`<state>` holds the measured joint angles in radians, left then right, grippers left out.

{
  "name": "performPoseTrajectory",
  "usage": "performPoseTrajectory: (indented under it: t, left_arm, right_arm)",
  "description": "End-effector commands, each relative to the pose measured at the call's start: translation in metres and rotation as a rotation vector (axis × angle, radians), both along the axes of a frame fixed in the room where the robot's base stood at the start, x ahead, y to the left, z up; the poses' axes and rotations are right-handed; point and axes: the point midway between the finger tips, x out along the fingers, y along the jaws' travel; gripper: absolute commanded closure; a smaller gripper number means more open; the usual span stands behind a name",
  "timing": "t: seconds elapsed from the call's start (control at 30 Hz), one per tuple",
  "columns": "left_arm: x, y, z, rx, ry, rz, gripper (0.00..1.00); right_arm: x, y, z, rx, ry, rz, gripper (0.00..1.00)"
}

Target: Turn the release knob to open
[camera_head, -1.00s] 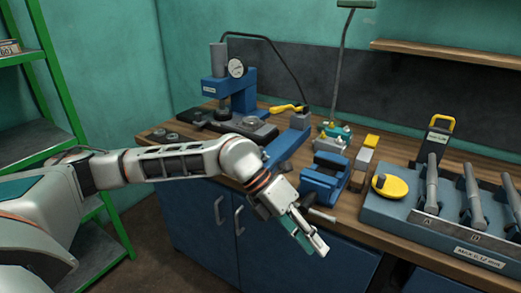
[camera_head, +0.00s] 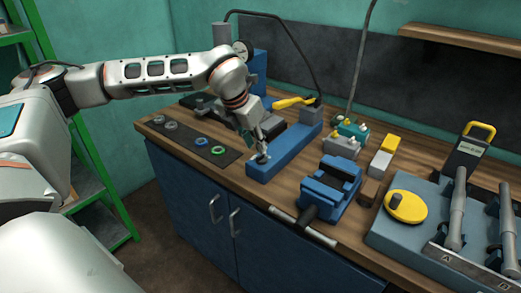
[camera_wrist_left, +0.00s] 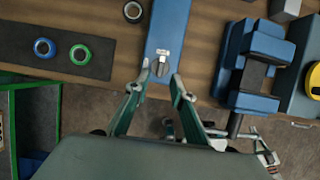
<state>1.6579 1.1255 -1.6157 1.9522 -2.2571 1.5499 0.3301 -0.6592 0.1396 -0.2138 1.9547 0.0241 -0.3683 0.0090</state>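The release knob (camera_wrist_left: 161,67) is a small grey knob beside a white label on the near end of the blue hand pump (camera_head: 284,150). In the head view my left gripper (camera_head: 259,152) points down at that end and mostly hides the knob. In the left wrist view the open fingers of my left gripper (camera_wrist_left: 161,72) stand on either side of the knob, with gaps visible. I cannot tell how the knob is turned.
A yellow lever (camera_head: 294,102) and black hose rise behind the pump. A blue vise (camera_head: 328,190) stands close to its right. A dark mat (camera_head: 184,137) with several rings lies left.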

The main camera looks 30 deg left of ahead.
Motion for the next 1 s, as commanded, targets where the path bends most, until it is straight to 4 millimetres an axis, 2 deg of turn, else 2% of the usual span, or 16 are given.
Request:
performPoseTrajectory:
  t: [0.1, 0.3, 0.67, 0.7, 0.77, 1.0]
  left_arm:
    - [0.007, -0.001, -0.018, 0.0, 0.002, -0.002, 0.76]
    - [0.016, -0.002, -0.037, 0.0, 0.0, -0.002, 0.76]
    - [0.017, -0.002, -0.042, -0.001, 0.0, -0.002, 0.76]
    - [0.017, -0.002, -0.042, -0.001, 0.0, -0.002, 0.87]
    - [0.017, -0.002, -0.042, -0.001, 0.0, -0.002, 1.0]
    - [0.017, -0.002, -0.042, -0.001, 0.0, 0.001, 1.0]
  right_arm:
    - [0.0, 0.0, -0.001, -0.001, 0.002, 0.0, 1.0]
    - [0.008, 0.0, 0.006, 0.0, -0.015, 0.0, 1.0]
    - [0.012, 0.0, 0.013, 0.003, -0.029, -0.001, 1.0]
    - [0.012, 0.0, 0.013, 0.003, -0.028, -0.002, 1.0]
    - [0.011, 0.0, 0.012, 0.003, -0.027, -0.002, 1.0]
    - [0.008, -0.001, 0.008, 0.001, -0.018, -0.001, 1.0]
